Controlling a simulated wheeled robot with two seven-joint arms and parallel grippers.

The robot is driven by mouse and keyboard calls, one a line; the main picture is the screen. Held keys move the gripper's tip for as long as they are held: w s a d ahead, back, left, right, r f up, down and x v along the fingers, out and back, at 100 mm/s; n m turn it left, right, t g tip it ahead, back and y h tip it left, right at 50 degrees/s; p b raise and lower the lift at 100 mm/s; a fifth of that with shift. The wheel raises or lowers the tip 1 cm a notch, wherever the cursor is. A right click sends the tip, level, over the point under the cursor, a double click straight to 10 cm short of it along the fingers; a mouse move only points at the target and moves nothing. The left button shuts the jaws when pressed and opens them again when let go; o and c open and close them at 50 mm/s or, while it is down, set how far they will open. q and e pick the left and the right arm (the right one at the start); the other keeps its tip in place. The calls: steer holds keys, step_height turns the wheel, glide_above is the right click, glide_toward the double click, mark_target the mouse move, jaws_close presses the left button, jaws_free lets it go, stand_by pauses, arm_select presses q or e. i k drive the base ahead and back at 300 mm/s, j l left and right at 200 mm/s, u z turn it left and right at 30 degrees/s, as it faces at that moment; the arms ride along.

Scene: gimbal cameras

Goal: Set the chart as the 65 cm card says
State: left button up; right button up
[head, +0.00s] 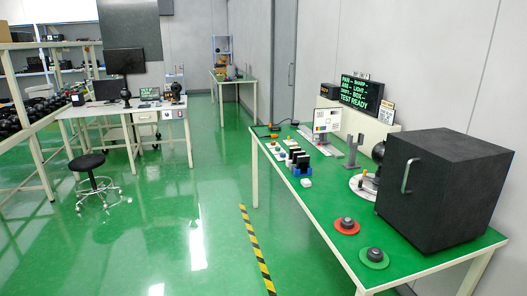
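A white test chart (327,121) with dark and coloured patches stands upright toward the back of the green-topped bench on the right. A grey stand (352,151) is just in front of it, to the right. A small white card with dark marks (387,106) is beside the display; its text is too small to read, so I cannot tell whether it is the 65 cm card. Neither of my grippers is in view.
A display (361,91) with green text reads "TEST READY" at the bottom. A large black box (445,190) fills the bench's near right. A red-based knob (347,226) and a green-based knob (374,256) sit before it. A stool (92,180) stands left; the aisle is clear.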

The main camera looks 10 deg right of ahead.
mark_target(327, 120)
steer(key=i+l+z, duration=0.1)
steer(key=i+z, duration=0.75)
steer(key=i+j+z, duration=0.3)
steer(key=i+z, duration=0.15)
